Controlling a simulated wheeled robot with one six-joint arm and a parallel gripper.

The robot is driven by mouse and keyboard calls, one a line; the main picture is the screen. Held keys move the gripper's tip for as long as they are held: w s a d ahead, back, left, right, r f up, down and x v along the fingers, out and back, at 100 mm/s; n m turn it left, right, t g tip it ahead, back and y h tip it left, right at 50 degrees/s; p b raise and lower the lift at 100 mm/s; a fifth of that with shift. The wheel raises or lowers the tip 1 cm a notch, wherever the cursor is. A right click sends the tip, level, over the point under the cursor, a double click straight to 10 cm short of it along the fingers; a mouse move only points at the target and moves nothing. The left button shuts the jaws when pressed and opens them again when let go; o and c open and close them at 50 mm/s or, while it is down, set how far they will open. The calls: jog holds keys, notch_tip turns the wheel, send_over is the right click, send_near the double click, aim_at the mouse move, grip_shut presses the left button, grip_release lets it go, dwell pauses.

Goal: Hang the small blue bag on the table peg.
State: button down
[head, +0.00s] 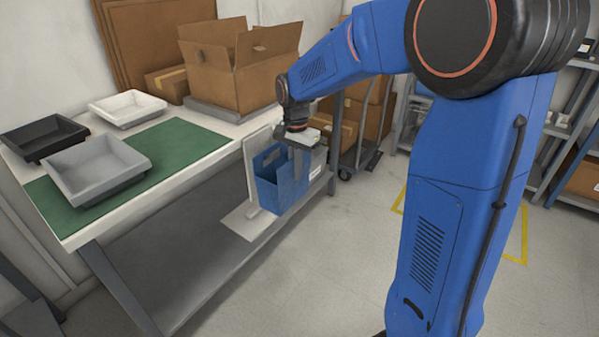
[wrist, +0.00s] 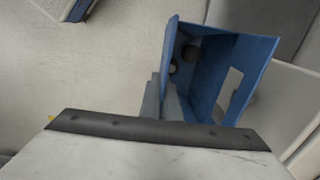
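The small blue bag (head: 280,187) is open-topped and upright, with a handle cutout in its upper wall. It is at the table's front right edge, in front of a white upright panel (head: 254,150). My gripper (head: 299,165) points down at the bag's right side. In the wrist view the bag (wrist: 255,65) is seen from above, and my fingers (wrist: 165,100) are close together on its near wall. Round dark shapes show inside the bag, and I cannot tell what they are. No table peg can be clearly made out.
The table (head: 225,126) bears a green mat (head: 185,146), a grey tray (head: 95,168), a black tray (head: 42,136), a white tray (head: 127,107) and an open carton (head: 240,65). A white plate (head: 245,225) juts out below the bag. The floor in front is clear.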

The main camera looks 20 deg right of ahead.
jog(key=shift+w+a+f, duration=0.4)
jog(key=shift+w+a, duration=0.2)
jog(key=shift+w, duration=0.2)
jog(key=shift+w+a+f, duration=0.35)
jog(key=shift+w+a, duration=0.2)
jog(key=shift+w, duration=0.25)
jog(key=c, duration=1.9)
grip_release()
jog(key=shift+r, duration=2.95)
